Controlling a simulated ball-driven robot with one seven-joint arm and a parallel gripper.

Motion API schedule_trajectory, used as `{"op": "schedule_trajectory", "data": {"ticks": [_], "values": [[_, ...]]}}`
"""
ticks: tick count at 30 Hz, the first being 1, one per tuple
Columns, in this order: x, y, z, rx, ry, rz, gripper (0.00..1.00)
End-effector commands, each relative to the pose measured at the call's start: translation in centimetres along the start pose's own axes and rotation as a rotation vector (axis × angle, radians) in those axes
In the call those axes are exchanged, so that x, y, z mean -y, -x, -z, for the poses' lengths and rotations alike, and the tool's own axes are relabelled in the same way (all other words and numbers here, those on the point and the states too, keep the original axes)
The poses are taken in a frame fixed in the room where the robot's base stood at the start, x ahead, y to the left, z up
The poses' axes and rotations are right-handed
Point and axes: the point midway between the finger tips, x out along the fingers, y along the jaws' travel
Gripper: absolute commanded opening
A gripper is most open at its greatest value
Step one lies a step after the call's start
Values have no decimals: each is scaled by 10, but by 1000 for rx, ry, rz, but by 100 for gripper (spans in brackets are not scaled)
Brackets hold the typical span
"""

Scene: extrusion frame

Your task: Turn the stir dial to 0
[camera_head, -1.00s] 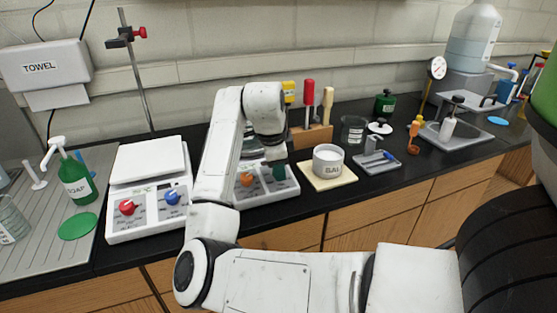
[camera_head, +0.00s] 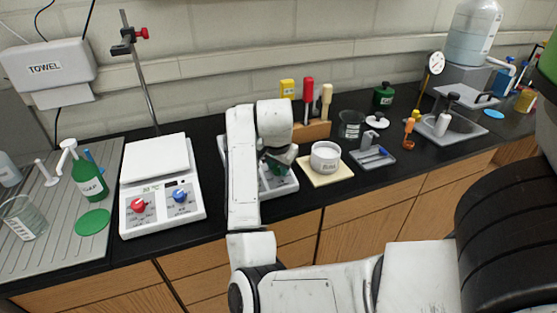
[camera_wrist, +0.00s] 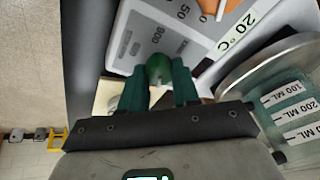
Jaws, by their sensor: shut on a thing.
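The green dial (camera_wrist: 158,68) is a rounded knob on the light panel of a hotplate-like device (camera_wrist: 190,30), with printed numbers such as 50 and 900 near it. I take it for the stir dial; its pointer setting is not readable. My gripper (camera_wrist: 159,86) has its dark green fingers closed around the knob's two sides. In the head view my gripper (camera_head: 280,163) is down at the right front of the white device (camera_head: 286,188), and my arm hides much of the panel. Part of an orange dial (camera_wrist: 215,6) shows at the wrist view's top edge.
A white dish on a pale board (camera_head: 333,176) sits close on the right. A screwdriver block (camera_head: 312,130) is behind. A beaker (camera_wrist: 292,112) shows in the wrist view.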

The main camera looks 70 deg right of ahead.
Motion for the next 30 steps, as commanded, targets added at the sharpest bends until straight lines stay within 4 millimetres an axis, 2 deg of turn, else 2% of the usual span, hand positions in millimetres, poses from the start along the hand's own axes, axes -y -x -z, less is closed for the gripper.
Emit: {"op": "schedule_trajectory", "data": {"ticks": [9, 25, 26, 30], "values": [[1, 1, 0, 2, 111, 24, 0], [1, 0, -1, 2, 130, 28, 0], [1, 0, -1, 2, 130, 28, 34], [0, 0, -1, 1, 129, 27, 47]]}}
